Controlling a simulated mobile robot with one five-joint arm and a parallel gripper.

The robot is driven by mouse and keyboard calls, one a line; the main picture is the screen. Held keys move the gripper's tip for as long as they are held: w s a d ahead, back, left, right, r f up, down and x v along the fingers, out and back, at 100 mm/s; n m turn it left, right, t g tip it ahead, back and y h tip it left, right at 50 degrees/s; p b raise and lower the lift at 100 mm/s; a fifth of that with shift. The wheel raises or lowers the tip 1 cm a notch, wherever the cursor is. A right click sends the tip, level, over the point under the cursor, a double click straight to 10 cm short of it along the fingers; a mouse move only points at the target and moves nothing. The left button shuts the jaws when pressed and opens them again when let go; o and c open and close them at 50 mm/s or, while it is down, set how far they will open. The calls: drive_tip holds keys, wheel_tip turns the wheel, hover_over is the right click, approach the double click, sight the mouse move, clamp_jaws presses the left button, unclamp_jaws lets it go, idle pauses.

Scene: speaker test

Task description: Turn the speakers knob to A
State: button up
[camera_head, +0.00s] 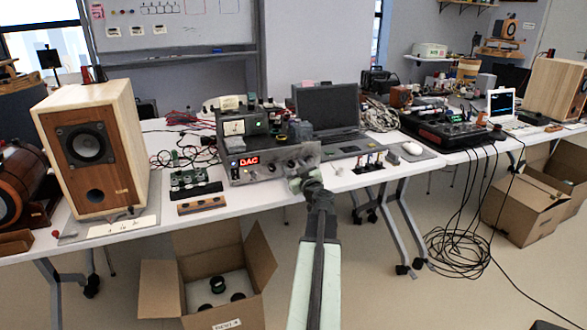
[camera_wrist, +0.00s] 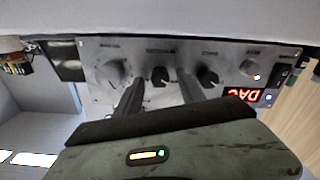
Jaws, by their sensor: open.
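The silver amplifier panel (camera_head: 259,178) with a red DAC display (camera_head: 249,161) stands on the white table. The wrist view shows the panel (camera_wrist: 138,47) upside down, with a row of knobs. The knob labels are too small to read, so I cannot tell which is the speakers knob. My gripper (camera_head: 303,178) is at the right part of the panel. In the wrist view my gripper (camera_wrist: 160,88) is open, its two dark fingers apart. A dark knob (camera_wrist: 160,76) shows between the fingertips. I cannot tell whether they touch it.
A wooden speaker (camera_head: 118,148) stands at the left. A small board with pins (camera_head: 370,163) and a white mouse (camera_head: 412,148) lie to the right. An open cardboard box (camera_head: 160,286) stands on the floor in front.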

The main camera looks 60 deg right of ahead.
clamp_jaws()
drive_tip(key=shift+m, duration=0.3)
drive_tip(key=m, duration=0.3)
drive_tip(key=shift+s+d+m, duration=0.1)
drive_tip(key=shift+m, duration=1.9)
unclamp_jaws()
